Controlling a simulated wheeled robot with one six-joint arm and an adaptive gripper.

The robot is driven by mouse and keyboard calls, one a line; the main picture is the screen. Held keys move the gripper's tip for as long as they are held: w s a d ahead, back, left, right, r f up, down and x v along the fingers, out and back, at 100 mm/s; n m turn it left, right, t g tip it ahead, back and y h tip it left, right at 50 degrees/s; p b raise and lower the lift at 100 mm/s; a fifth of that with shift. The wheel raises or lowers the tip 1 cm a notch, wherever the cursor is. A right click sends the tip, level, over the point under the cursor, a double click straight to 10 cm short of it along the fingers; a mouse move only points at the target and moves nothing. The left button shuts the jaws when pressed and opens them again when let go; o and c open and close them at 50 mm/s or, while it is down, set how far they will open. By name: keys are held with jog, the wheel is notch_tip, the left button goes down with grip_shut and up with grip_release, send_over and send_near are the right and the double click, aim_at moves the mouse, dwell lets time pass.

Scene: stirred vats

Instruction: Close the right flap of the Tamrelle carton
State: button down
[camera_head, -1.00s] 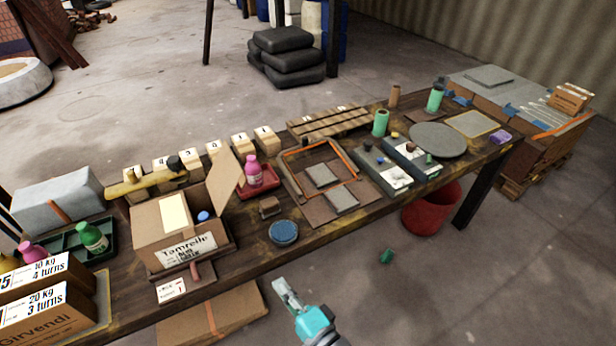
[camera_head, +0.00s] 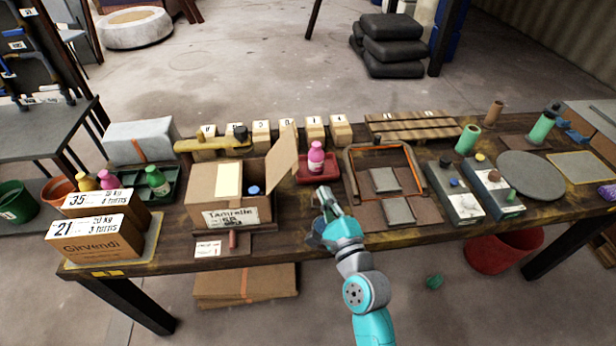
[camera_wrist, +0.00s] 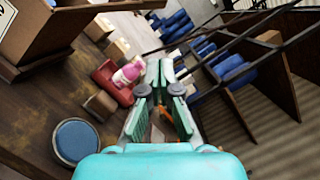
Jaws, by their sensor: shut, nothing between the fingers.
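The Tamrelle carton (camera_head: 200,187) stands on the table left of centre, open at the top, with a white panel and a blue-capped item inside. Its right flap (camera_head: 283,156) stands up and leans outward to the right. In the wrist view the carton (camera_wrist: 48,32) shows in part at the upper left; I cannot make out the flap there. My gripper (camera_head: 326,198) is shut and empty, to the right of the carton and apart from it, over the table's front part. Its fingers also show in the wrist view (camera_wrist: 160,108).
A pink bottle (camera_head: 316,155) stands in a red tray (camera_head: 306,178) just behind my gripper. A round blue pad (camera_wrist: 77,140) and a small brown block (camera_wrist: 99,106) lie nearby. An orange-edged frame (camera_head: 352,180) lies to the right; numbered boxes (camera_head: 100,238) stand at left.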

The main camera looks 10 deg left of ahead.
aim_at(298, 171)
jog(key=w+a+r, duration=0.2)
jog(key=a+r, duration=0.1)
jog(key=a, duration=0.2)
jog(key=shift+w, duration=0.3)
jog(key=shift+a, duration=0.1)
dwell(0.3)
jog(key=shift+s+a+r+n+g, duration=0.2)
jog(key=shift+a+r+n+g, duration=0.1)
jog(key=shift+a+r+n, duration=0.5)
jog(key=s+a+r+n+g+h, duration=0.15)
jog(key=s+a+n, duration=0.25)
jog(key=a+n, duration=0.75)
jog(key=s+a+f+n+h, duration=0.2)
jog(key=a+f+n+h, duration=0.1)
jog(key=a+f+n, duration=0.6)
jog(key=shift+a+f+n+g, duration=0.3)
jog(key=shift+f+n+g, duration=0.05)
jog(key=shift+f, duration=0.65)
